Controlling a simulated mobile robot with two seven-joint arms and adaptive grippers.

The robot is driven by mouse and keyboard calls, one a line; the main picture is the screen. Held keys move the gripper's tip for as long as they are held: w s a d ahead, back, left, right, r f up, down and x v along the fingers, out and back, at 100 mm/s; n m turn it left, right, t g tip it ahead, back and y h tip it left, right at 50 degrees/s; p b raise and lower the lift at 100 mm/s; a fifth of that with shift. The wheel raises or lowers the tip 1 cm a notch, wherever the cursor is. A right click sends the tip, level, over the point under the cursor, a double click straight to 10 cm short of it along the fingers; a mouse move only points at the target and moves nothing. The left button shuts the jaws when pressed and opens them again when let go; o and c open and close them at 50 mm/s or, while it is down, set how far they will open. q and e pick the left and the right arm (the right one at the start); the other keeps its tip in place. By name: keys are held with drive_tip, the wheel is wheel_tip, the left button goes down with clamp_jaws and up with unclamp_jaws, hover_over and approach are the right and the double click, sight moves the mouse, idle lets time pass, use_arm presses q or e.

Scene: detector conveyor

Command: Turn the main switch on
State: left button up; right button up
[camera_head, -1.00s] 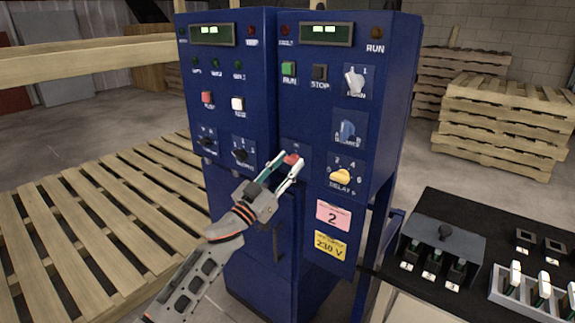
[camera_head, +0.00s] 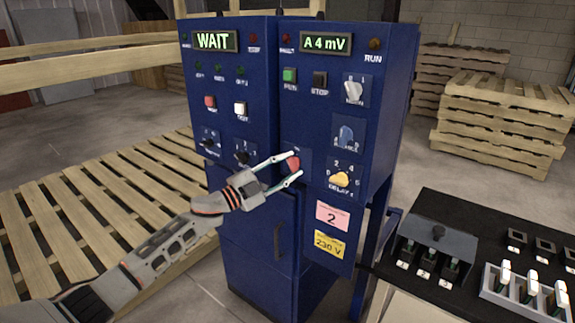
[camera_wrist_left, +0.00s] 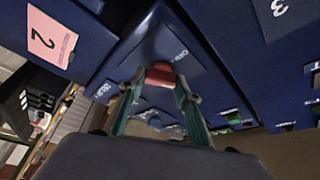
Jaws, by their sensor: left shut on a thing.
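The main switch is a red knob (camera_head: 293,162) on a small blue plate low on the blue cabinet's front, left of the yellow DELAY knob (camera_head: 339,179). My left gripper (camera_head: 290,166) comes in from the lower left and is shut on this red knob, one finger on each side. In the left wrist view the red knob (camera_wrist_left: 160,75) sits between the two green-padded fingers (camera_wrist_left: 160,82). The left display (camera_head: 213,41) reads WAIT and the right display (camera_head: 323,42) reads A 4 mV. My right gripper is not in view.
Above are a green RUN button (camera_head: 289,76), a black STOP button (camera_head: 320,80) and a blue knob (camera_head: 346,135). A black table (camera_head: 440,205) with a grey switch box (camera_head: 437,237) stands at right. A pallet-like slatted platform (camera_head: 90,220) lies at left.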

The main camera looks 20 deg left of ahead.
use_arm(q)
drive_tip(key=shift+r+m+g+p, duration=0.2)
drive_tip(key=shift+m+g+p, duration=0.25)
drive_tip(key=shift+m, duration=0.65)
drive_tip(key=shift+m+g+p, duration=0.45)
drive_tip(key=shift+m+p, duration=0.3)
drive_tip(key=shift+m, duration=0.45)
drive_tip(key=shift+f+m+y+p, duration=0.1)
drive_tip(key=shift+m+y+p, duration=0.2)
drive_tip(key=shift+m+p, duration=0.4)
drive_tip(key=shift+f+m+g, duration=0.1)
drive_tip(key=shift+m+g, duration=0.3)
drive_tip(key=shift+m, duration=0.1)
drive_tip(key=o, duration=1.1)
drive_tip(key=shift+s+a, duration=0.2)
drive_tip(key=v, duration=1.1)
drive_tip(key=shift+s, duration=0.2)
